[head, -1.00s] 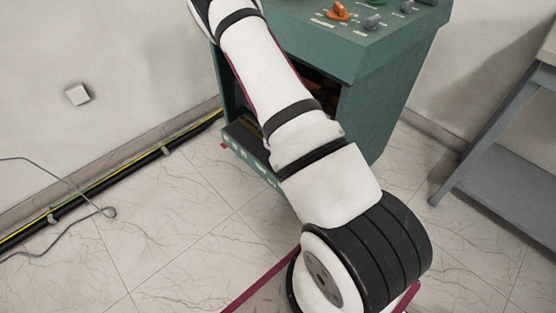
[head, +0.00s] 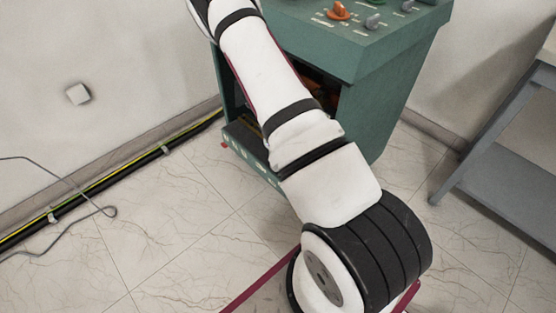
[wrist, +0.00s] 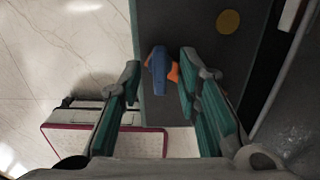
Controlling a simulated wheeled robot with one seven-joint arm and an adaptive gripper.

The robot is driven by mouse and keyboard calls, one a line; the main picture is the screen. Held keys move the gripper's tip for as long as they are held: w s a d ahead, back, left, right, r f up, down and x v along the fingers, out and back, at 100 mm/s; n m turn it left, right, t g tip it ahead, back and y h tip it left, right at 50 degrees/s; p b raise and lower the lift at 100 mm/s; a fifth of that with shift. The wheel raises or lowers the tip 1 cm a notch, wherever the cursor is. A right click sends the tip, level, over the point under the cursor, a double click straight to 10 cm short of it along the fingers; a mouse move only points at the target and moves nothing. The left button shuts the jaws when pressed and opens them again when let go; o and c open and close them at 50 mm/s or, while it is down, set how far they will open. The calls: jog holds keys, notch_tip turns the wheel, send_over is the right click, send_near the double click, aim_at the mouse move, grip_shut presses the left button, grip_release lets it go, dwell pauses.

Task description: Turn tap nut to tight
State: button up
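In the wrist view, a blue handle-like piece (wrist: 158,70) with an orange part (wrist: 174,73) beside it stands out from a dark grey panel (wrist: 205,28). It looks like the tap nut, though its base and thread cannot be made out. My gripper (wrist: 160,70) is open, with one finger on each side of the blue piece. The blue piece lies between the fingertips in the picture, with a visible gap on the left; I cannot tell the depth or whether the right finger touches the orange part. The head view does not show my gripper.
A green cabinet (head: 385,95) with an open front and knobs on top, including an orange one (head: 338,11), stands behind my arm. A grey metal table (head: 505,200) is at the right. Cables (head: 110,178) run along the left wall. The tiled floor (head: 170,230) is mostly clear.

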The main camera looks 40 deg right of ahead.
notch_tip(320, 180, up, 12)
dwell(0.6)
dwell(0.4)
jog(key=s+a+r+n+y, duration=0.2)
jog(key=s+a+r+n, duration=0.1)
jog(key=a+r+n, duration=0.7)
jog(key=s+a+r+n+y, duration=0.25)
jog(key=a+r+n, duration=0.35)
jog(key=a+r, duration=0.45)
jog(key=s+r+n+h, duration=0.2)
jog(key=s+r+n, duration=0.2)
jog(key=s+n, duration=0.35)
jog(key=s+a+r+n+h, duration=0.1)
jog(key=s+r+n, duration=0.3)
jog(key=s+n, duration=0.3)
jog(key=s+r+n+h, duration=0.2)
jog(key=s+r+n, duration=0.25)
jog(key=s, duration=0.45)
notch_tip(320, 180, up, 19)
jog(key=t+p, duration=0.4)
jog(key=p, duration=1.5)
jog(key=shift+a+r+n, duration=0.15)
jog(key=shift+a+n, duration=0.25)
jog(key=shift+a, duration=0.05)
jog(key=shift+y, duration=0.25)
